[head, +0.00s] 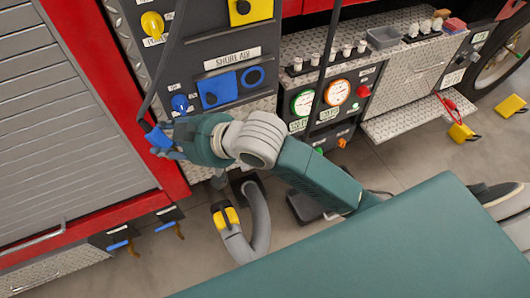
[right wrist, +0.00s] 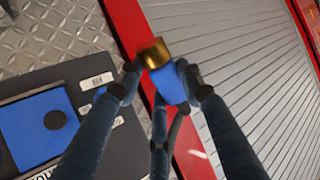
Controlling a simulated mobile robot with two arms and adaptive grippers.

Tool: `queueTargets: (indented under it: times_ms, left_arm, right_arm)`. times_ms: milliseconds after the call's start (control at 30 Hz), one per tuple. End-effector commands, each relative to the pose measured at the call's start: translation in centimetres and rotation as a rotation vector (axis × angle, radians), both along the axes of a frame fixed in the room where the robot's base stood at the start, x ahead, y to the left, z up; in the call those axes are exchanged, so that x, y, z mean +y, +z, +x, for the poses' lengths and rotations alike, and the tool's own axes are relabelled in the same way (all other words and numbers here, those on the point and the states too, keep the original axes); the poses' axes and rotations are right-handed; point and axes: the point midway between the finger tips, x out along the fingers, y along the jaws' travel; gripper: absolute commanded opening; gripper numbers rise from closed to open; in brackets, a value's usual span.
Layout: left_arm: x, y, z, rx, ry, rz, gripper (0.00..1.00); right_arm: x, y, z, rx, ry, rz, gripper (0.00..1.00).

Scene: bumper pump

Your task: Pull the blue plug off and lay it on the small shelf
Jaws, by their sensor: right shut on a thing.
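My right gripper (head: 160,142) is left of the shoreline panel (head: 232,64), in front of the red frame beside the grey shutter. It is shut on the blue plug (head: 158,137). In the right wrist view the fingers (right wrist: 160,85) press both sides of the blue plug (right wrist: 170,85), and its brass end (right wrist: 155,54) is bare and apart from the panel. A dark cable (head: 148,102) runs up from the plug. A small diamond-plate shelf (head: 418,116) juts out low at the right. My left gripper is out of view.
A blue square cover (head: 218,90) and blue ring (head: 254,76) are on the panel. Gauges (head: 337,92) and a ledge with several small fittings (head: 345,50) lie to the right. A grey hose (head: 258,218) hangs below. The shelf top looks clear.

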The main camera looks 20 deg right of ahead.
Motion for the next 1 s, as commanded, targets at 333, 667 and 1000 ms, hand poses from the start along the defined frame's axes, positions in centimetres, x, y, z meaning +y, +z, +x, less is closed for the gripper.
queueTargets:
  times_ms: [333,667,1000]
  left_arm:
    - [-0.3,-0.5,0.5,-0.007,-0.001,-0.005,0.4]
    - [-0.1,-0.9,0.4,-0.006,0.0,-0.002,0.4]
    - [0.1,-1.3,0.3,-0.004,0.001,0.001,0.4]
  right_arm:
    - [-6.1,-3.7,1.8,-0.166,-0.18,0.149,0.05]
    - [-13.6,-8.3,0.6,-0.332,-0.402,0.196,0.05]
    - [-20.5,-12.1,-3.0,-0.468,-0.62,0.203,0.05]
